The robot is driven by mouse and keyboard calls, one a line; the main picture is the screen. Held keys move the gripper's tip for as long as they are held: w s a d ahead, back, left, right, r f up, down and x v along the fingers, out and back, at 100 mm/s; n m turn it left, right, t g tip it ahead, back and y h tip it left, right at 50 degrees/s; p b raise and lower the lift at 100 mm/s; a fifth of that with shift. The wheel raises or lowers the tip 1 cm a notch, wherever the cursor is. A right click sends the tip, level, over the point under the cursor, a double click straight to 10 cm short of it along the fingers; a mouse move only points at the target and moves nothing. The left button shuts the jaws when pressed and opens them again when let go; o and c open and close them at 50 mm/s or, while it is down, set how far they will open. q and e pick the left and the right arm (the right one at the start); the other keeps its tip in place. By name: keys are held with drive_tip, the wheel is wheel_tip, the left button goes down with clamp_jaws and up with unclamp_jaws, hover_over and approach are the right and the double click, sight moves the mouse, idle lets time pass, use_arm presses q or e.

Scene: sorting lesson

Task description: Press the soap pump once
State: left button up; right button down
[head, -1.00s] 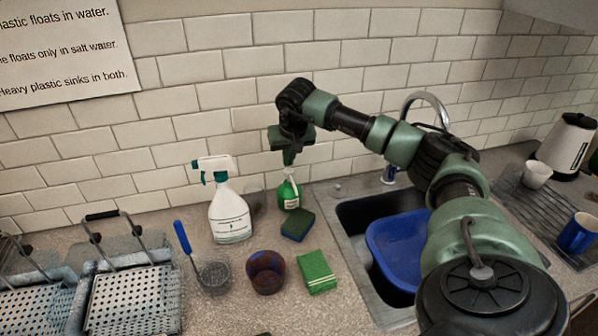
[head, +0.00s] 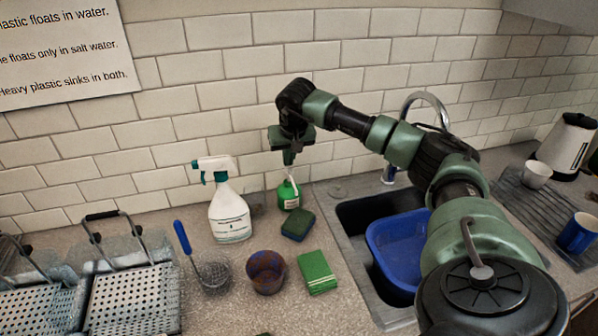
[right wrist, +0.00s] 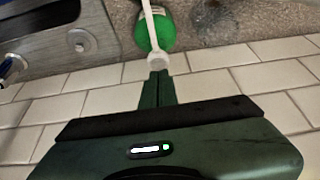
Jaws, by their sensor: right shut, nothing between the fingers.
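The soap pump is a green bottle (head: 288,196) with a white label and a white pump top, upright on the counter against the tiled wall. My right gripper (head: 289,161) points down above it, shut and empty, its tips very close over the pump top. In the right wrist view the shut fingertips (right wrist: 158,76) line up with the round white pump head (right wrist: 159,69), and the green bottle (right wrist: 163,33) shows beyond. I cannot tell whether the tips touch the head. My left gripper is not in view.
A white spray bottle (head: 229,215) stands left of the soap. A dark sponge (head: 298,224), a green cloth (head: 317,272), a brown cup (head: 266,271) and a mesh strainer (head: 215,273) lie in front. The sink with a blue basin (head: 398,240) is to the right.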

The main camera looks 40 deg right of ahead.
sight(288, 170)
drive_tip(key=shift+f, duration=0.25)
drive_tip(key=shift+s+f+b, duration=0.1)
drive_tip(key=shift+f+b, duration=0.75)
drive_tip(key=shift+f, duration=0.45)
drive_tip(key=shift+a, duration=0.1)
drive_tip(key=shift+r, duration=0.15)
drive_tip(key=shift+r+p, duration=1.05)
drive_tip(key=shift+r, duration=0.15)
wheel_tip(288, 170, up, 6)
drive_tip(key=p, duration=0.5)
